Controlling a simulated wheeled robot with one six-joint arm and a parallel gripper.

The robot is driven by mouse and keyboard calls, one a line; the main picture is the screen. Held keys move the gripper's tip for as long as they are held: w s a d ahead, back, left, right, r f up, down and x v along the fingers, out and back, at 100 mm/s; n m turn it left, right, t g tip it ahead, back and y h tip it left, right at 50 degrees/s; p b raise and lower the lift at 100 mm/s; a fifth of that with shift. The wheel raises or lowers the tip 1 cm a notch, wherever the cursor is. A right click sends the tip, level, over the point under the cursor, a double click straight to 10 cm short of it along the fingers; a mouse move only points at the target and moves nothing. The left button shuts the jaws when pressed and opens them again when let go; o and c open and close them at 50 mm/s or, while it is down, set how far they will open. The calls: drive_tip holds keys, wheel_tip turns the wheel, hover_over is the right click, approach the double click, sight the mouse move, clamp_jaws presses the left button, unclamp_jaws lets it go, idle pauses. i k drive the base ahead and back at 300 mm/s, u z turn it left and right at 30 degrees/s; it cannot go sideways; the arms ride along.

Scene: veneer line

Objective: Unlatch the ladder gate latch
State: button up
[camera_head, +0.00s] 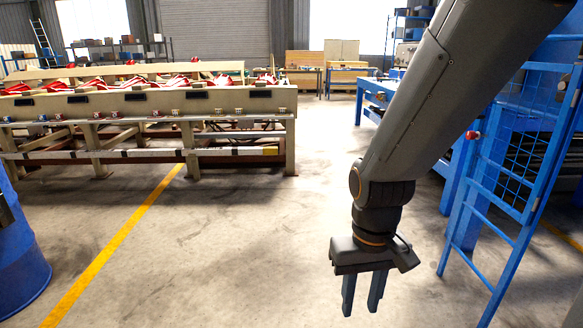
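A blue ladder gate (512,205) with a wire mesh panel and several rungs stands at the right. A small red and pale piece (473,134) sits on its left upright near the top of the mesh; it may be the latch, but it is too small to tell how it is set. My gripper (362,296) hangs pointing down over the floor, left of the gate and apart from it. Its two fingers are spread with a gap between them and nothing held. My arm covers the area left of the gate's top.
Blue machine framing (385,92) stands behind my arm and the gate. A long beige veneer line (150,108) crosses the left background. A blue drum (20,255) stands at the left edge. A yellow floor line (110,250) runs beside it. The concrete floor (250,240) between is clear.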

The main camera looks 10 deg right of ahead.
sight(470, 136)
drive_tip(key=z, duration=0.1)
drive_tip(key=i, duration=1.65)
drive_tip(key=z, duration=1.2)
drive_tip(key=i, duration=1.1)
drive_tip(key=z, duration=0.7)
